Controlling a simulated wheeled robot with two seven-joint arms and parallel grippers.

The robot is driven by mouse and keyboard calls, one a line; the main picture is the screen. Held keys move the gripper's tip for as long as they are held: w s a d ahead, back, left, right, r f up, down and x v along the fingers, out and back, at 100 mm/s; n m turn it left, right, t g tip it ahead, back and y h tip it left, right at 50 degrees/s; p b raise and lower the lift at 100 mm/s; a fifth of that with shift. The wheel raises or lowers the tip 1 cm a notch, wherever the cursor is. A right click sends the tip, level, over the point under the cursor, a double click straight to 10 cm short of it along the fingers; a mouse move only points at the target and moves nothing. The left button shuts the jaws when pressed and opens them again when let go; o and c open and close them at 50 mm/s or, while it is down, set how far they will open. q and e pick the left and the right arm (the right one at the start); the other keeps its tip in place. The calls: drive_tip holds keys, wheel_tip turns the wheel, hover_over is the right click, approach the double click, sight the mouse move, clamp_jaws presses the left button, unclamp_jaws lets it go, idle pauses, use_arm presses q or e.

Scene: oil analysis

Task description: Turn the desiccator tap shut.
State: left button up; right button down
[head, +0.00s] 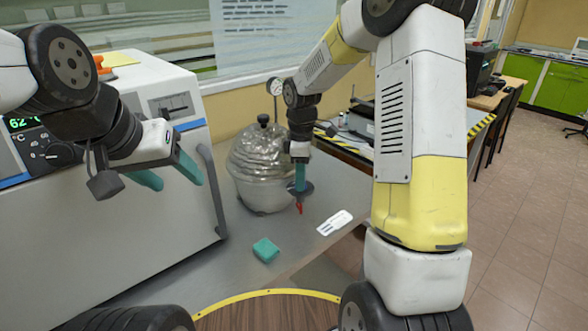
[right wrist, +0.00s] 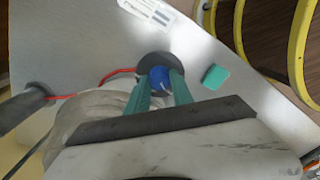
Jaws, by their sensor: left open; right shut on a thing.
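The desiccator (head: 262,165) is a rounded glass vessel with a dark top knob and a pale lower part, standing on the grey bench beside the oven. The tap's blue handle (right wrist: 159,76) sits over a dark round base with a red tube running to the left in the right wrist view. My right gripper (head: 300,178) points down just right of the desiccator, its teal fingers shut on the blue handle; the fingers hide its sides. In the head view the handle is hidden. My left gripper (head: 170,174) is open and empty in front of the oven.
The white oven (head: 110,210) fills the left. A teal block (head: 266,250) and a white label card (head: 335,222) lie on the bench (head: 225,270) near its front edge. A dial gauge (head: 275,87) stands behind the desiccator.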

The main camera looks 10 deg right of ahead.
drive_tip(key=m, duration=0.5)
drive_tip(key=shift+m, duration=0.4)
drive_tip(key=m, duration=0.5)
drive_tip(key=shift+m, duration=0.6)
drive_tip(key=c, duration=1.1)
unclamp_jaws()
wheel_tip(320, 180, up, 8)
drive_tip(key=shift+f, duration=0.1)
